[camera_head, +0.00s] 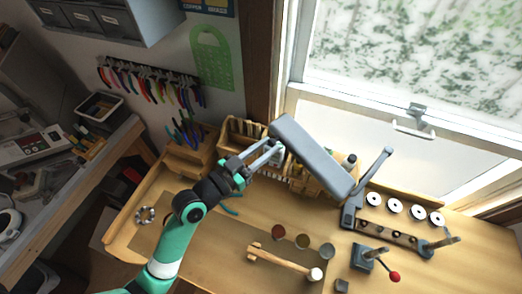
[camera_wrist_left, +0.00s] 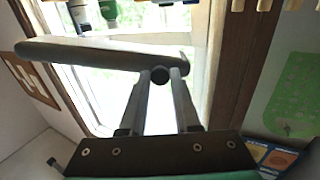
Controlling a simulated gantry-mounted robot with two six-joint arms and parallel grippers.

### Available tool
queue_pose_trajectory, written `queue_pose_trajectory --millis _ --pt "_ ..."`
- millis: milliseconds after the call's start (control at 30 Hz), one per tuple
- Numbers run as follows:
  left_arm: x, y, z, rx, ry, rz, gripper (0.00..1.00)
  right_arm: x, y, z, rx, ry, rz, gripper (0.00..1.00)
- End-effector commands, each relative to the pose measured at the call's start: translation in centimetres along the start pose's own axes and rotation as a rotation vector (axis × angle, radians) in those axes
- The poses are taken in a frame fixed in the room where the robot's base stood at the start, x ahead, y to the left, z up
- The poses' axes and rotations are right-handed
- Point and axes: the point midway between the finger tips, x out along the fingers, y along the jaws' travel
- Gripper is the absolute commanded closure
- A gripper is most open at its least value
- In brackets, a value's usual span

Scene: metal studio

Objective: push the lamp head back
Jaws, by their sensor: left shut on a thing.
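The lamp head (camera_head: 312,155) is a long grey bar that slants from upper left to lower right over the back of the workbench. A jointed grey lamp arm (camera_head: 374,172) rises beside its lower right end. My left gripper (camera_head: 276,148) is at the upper left end of the lamp head. In the left wrist view, the lamp head (camera_wrist_left: 90,53) spans across in front of the fingers. The gripper's two fingertips (camera_wrist_left: 160,76) are shut on a small dark round knob at the lamp head. My right gripper is not in view.
A wooden mallet (camera_head: 280,262) and several small round tins (camera_head: 303,241) lie on the front of the bench. A wooden tool rack (camera_head: 190,155) stands left of the gripper. The window (camera_head: 420,60) is behind the lamp.

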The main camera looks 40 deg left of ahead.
Motion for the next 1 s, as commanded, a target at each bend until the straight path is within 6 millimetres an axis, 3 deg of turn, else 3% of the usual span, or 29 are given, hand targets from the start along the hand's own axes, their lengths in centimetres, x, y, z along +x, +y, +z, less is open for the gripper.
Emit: queue_pose_trajectory --millis 233,267,400,767,867,1000 --pt "0.0 -0.1 0.1 0.002 -0.002 -0.004 1.00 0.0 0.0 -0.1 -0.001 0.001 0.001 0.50" --pt "0.0 -0.1 0.0 0.002 -0.002 -0.004 0.66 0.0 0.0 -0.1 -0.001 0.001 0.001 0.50" --pt "0.0 -0.1 0.0 0.001 -0.001 -0.003 0.41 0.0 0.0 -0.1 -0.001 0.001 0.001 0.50" --pt "-0.4 -0.1 0.1 0.000 0.000 -0.003 0.41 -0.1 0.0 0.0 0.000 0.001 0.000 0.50" --pt "-1.8 -0.1 0.2 -0.001 -0.001 -0.004 0.41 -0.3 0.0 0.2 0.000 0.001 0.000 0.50" --pt "-5.0 -0.2 0.4 0.000 -0.002 -0.007 0.41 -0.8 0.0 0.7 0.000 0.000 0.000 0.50"
